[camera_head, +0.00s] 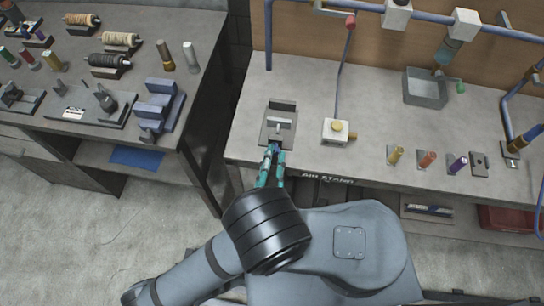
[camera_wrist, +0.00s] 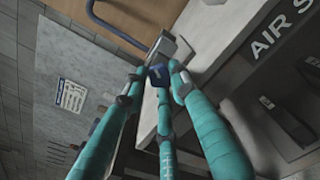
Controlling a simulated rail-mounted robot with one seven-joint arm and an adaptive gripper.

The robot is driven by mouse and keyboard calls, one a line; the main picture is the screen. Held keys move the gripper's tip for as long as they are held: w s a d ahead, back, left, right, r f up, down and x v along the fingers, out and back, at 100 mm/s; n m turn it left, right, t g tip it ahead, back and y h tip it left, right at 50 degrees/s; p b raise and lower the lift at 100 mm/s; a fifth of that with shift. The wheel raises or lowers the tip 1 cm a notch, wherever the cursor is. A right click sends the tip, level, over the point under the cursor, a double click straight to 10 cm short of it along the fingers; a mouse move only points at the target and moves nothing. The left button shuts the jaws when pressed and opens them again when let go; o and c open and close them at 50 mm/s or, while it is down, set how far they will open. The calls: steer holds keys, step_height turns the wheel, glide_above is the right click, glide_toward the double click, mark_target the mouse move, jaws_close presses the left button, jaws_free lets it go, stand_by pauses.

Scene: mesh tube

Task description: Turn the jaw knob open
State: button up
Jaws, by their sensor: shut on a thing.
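A small grey vise (camera_head: 278,128) with a raised jaw sits at the front left edge of the air stand bench, and part of it shows in the wrist view (camera_wrist: 178,50). Its dark blue jaw knob (camera_wrist: 158,76) faces the front of the bench. My gripper (camera_head: 271,154) has teal fingers and reaches the knob from the front. In the wrist view the fingertips of my gripper (camera_wrist: 157,82) close around the knob, with a finger on either side and one below. The fingers hide part of the knob in the head view.
Several small coloured cylinders (camera_head: 427,160) line the bench front farther right. A grey bin (camera_head: 425,88) stands at the back. A second bench (camera_head: 200,25) with spools is at the left.

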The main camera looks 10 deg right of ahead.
steer(key=shift+r, duration=0.1)
jaws_close()
steer(key=shift+n, duration=0.8)
steer(key=shift+o, duration=2.3)
jaws_free()
steer(key=v, duration=1.2)
steer(key=shift+o, duration=0.4)
steer(key=shift+d, duration=0.1)
